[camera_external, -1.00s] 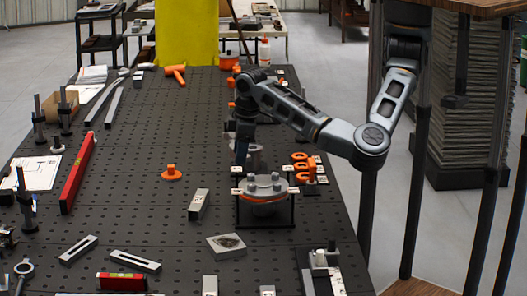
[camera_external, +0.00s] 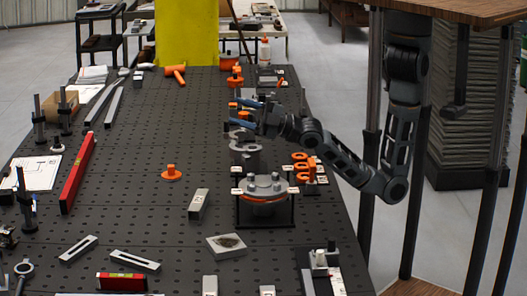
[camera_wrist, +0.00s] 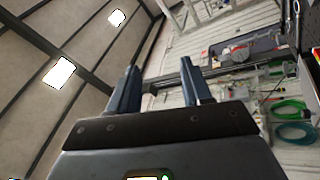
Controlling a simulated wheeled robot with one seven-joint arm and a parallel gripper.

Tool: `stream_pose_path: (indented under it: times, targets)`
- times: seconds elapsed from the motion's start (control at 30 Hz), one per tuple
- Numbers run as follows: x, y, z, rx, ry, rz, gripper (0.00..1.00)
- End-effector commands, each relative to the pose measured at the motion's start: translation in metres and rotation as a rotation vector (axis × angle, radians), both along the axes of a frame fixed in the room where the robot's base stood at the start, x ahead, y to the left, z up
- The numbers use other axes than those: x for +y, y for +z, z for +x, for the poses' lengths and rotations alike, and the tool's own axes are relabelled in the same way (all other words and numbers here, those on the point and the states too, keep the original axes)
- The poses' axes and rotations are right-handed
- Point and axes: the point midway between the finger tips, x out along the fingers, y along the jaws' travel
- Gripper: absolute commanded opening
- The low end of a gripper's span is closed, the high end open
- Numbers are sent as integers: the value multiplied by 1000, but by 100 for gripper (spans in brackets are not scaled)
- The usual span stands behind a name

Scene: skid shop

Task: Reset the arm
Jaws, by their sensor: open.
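My arm hangs at the right side of the black perforated table (camera_external: 140,190). My gripper (camera_external: 236,112) points left over the table's right half, above a grey metal part (camera_external: 244,150). In the wrist view my gripper (camera_wrist: 160,92) shows two blue-grey fingers spread apart with nothing between them. That view looks past the fingers at the ceiling and a wall with hung items.
A flanged part with bolts and an orange ring (camera_external: 265,188) stands on a black stand near the arm. Orange rings (camera_external: 303,167) sit beside it. A red level (camera_external: 78,173) lies at left. A dark post (camera_external: 371,150) stands right of the table. The table's middle is mostly clear.

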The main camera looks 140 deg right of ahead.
Motion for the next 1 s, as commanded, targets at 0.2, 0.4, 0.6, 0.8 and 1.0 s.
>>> stream_pose_path:
  times: [0.2, 0.4, 0.6, 0.8, 1.0]
  targets:
    - [65, -51, -24, 25, 253, 18, 49]
    - [118, -97, -60, 51, 452, 134, 49]
    - [166, -137, -112, 78, 617, 327, 49]
    - [205, -168, -175, 113, 712, 612, 49]
    - [237, -191, -242, 144, 712, 960, 49]
